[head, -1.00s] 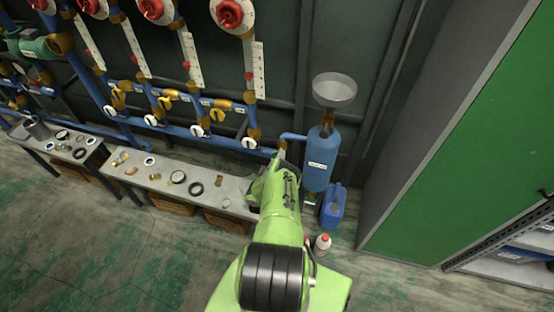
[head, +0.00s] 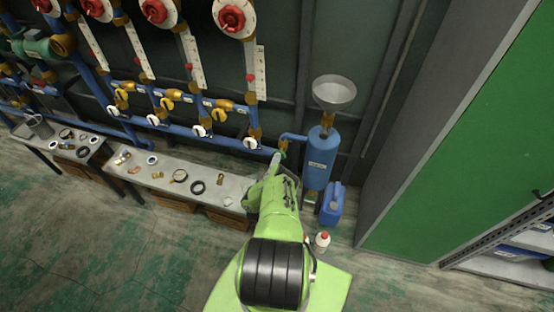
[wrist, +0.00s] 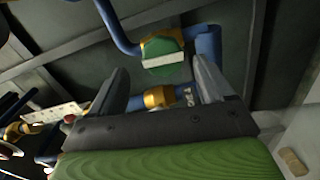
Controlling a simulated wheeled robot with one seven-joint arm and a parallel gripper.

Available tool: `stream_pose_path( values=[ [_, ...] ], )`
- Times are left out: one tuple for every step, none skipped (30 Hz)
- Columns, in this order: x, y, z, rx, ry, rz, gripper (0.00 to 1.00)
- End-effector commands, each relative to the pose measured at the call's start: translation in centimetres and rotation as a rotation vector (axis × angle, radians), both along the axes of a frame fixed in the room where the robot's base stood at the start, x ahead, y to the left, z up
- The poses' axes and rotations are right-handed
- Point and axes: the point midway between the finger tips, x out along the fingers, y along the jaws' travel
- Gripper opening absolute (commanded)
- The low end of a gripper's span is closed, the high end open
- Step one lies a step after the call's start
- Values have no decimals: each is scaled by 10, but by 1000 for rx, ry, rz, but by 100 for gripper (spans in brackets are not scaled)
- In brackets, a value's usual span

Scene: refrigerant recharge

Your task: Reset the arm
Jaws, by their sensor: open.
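My gripper is open and empty in the wrist view (wrist: 160,95), with its two grey fingers apart. Beyond the fingers is a round green valve handle with a white bar (wrist: 165,60), on blue pipe with a brass fitting (wrist: 158,97). In the head view my green arm reaches toward the blue pipe beside the blue tank (head: 320,160). The fingertips are mostly hidden there by my own arm.
A grey funnel (head: 334,91) sits above the tank. A blue jug (head: 332,205) and a white bottle (head: 322,242) stand on the floor. A bench (head: 150,180) with several small parts is at left. A green-sided cabinet (head: 470,170) stands at right.

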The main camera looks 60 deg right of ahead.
Motion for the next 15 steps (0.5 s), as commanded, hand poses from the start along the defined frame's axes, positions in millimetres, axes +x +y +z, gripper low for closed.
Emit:
stream_pose_path(
  values=[
    [-2,7,-5,5,0,-1,80],
    [-3,11,-5,6,-3,-2,80],
    [-3,17,-6,5,-1,0,80],
    [-4,21,-6,6,-1,0,80],
    [-4,25,-6,5,0,1,80],
    [-5,29,-6,4,-1,0,80],
    [-5,32,-5,5,-2,-1,80],
    [-6,33,-4,3,-1,-1,80],
    [-6,35,-4,1,-1,0,80],
    [-5,36,-3,1,0,0,80],
    [-5,36,-3,1,0,0,80],
    [-5,36,-2,0,0,0,80],
    [-5,35,-2,0,0,0,80],
    [-5,35,-2,0,0,0,80],
    [-5,35,-2,0,0,0,80]
  ],
)
